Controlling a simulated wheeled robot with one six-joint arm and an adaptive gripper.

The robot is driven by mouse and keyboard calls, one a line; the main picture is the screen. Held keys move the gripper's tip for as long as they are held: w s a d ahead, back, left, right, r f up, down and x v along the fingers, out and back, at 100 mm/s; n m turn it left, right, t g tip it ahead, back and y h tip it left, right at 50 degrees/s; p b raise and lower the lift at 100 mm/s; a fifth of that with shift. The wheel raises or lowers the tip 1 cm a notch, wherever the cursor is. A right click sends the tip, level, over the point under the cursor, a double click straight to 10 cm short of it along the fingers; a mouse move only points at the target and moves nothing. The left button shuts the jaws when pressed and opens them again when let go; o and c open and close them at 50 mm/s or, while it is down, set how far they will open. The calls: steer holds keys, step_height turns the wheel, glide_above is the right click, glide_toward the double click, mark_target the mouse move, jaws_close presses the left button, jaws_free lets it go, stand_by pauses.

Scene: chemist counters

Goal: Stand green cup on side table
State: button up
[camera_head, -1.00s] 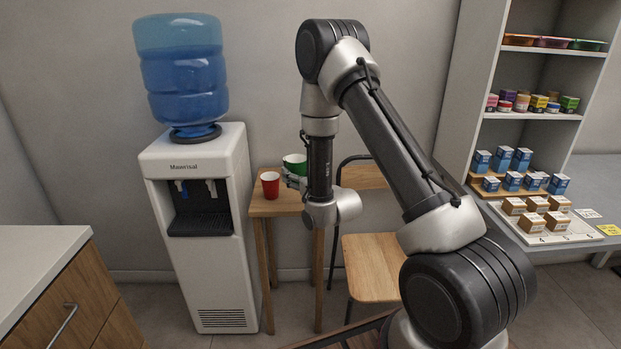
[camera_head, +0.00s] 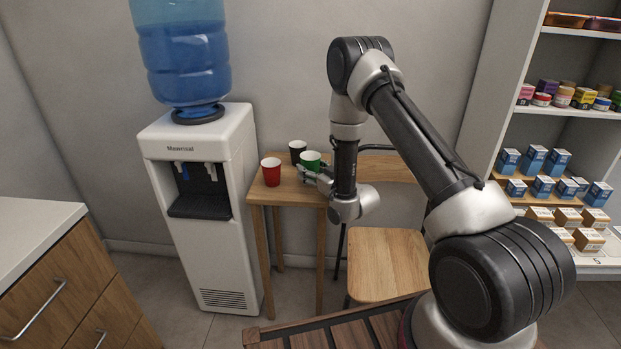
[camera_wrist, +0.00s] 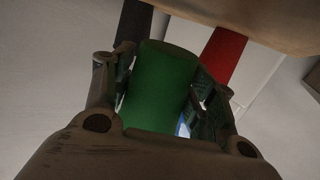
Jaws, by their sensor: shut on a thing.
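The green cup (camera_head: 311,158) is over the top of the wooden side table (camera_head: 289,194), right of the red cup (camera_head: 271,172) and beside the black cup (camera_head: 298,150). It looks upright in the head view. My gripper (camera_head: 313,172) is shut on the green cup from the right. In the wrist view the green cup (camera_wrist: 160,88) lies between both fingers, with the red cup (camera_wrist: 224,57) and black cup (camera_wrist: 134,20) beyond. I cannot tell whether the green cup's base touches the tabletop.
A water dispenser (camera_head: 201,210) stands left of the side table. A wooden chair (camera_head: 386,262) is to its right. A counter with drawers (camera_head: 64,270) is at lower left. Shelves with boxes (camera_head: 535,160) are at the right. Free tabletop shows in front of the cups.

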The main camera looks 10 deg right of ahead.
steer(key=shift+f, duration=1.55)
steer(key=shift+f, duration=0.15)
steer(key=o, duration=0.7)
